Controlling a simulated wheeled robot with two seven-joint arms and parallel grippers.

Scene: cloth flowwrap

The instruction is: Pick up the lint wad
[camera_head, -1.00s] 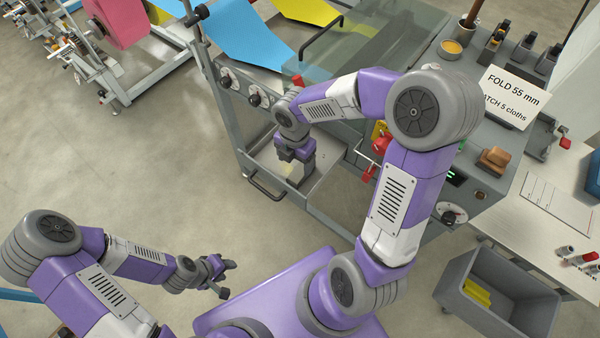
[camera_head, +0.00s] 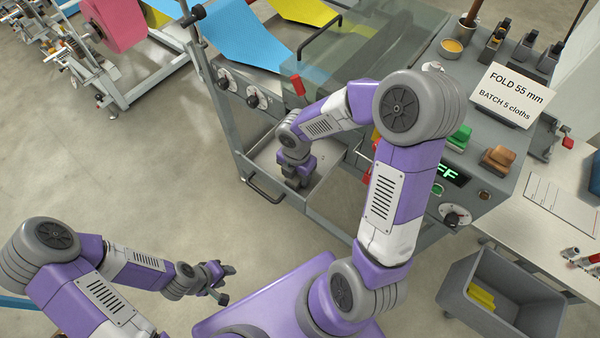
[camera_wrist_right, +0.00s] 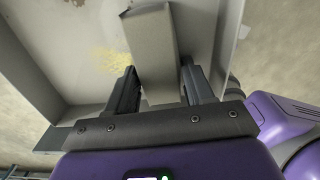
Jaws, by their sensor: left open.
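I cannot pick out the lint wad with certainty. My right gripper (camera_head: 297,183) points down into the grey metal tray (camera_head: 333,160) at the front of the machine. In the right wrist view its two fingers (camera_wrist_right: 158,85) stand apart, on either side of a pale grey block-shaped piece (camera_wrist_right: 152,45). I cannot tell whether the fingers press on this piece or what it is. A patch of yellowish specks (camera_wrist_right: 108,62) lies on the tray floor to the left of the fingers. My left gripper (camera_head: 222,285) is open and empty over the floor at lower left.
A tray handle (camera_head: 263,190) sticks out at the front.

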